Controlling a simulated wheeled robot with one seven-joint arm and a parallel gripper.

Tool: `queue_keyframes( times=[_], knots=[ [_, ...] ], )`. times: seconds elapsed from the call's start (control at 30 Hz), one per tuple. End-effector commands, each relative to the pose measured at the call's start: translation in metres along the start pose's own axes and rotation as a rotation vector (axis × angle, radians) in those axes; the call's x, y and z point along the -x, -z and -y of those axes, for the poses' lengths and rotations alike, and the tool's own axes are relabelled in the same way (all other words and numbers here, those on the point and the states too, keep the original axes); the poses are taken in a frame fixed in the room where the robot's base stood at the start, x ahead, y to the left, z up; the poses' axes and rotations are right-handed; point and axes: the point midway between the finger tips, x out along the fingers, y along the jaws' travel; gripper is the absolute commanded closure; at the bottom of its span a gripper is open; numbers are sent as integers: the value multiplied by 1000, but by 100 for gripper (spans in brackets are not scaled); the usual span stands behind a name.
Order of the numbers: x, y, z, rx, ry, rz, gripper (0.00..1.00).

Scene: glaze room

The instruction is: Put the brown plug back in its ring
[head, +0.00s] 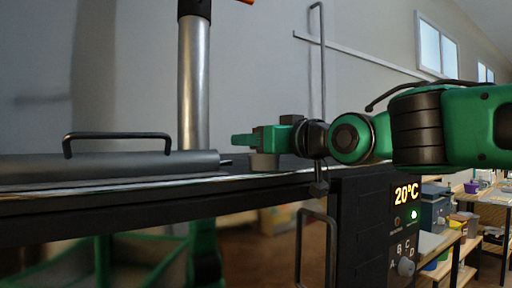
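My gripper (254,139) is in the middle of the head view, green, reaching left from its black wrist over the dark top surface. A short grey-brown round piece (264,163) shows directly below the fingers and looks like the brown plug; I cannot tell whether it is held, touching them, or just under them. I cannot tell whether the fingers are open or shut. I cannot make out a separate ring; the gripper and the low viewing angle hide much of the surface there.
A dark control box (360,225) with a 20°C display and a knob stands below my arm. A grey slab with a black handle (118,136) lies at the left. A metal post (194,85) rises behind. Shelves with bins (437,205) are at the right.

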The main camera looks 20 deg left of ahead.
Motion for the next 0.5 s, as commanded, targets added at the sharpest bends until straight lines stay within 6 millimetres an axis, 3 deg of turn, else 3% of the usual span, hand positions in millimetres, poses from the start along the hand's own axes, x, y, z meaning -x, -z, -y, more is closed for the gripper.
queue_keyframes(
  times=[0.5],
  knots=[
    [0, -10, 0, 0, 0, 0, 82]
  ],
)
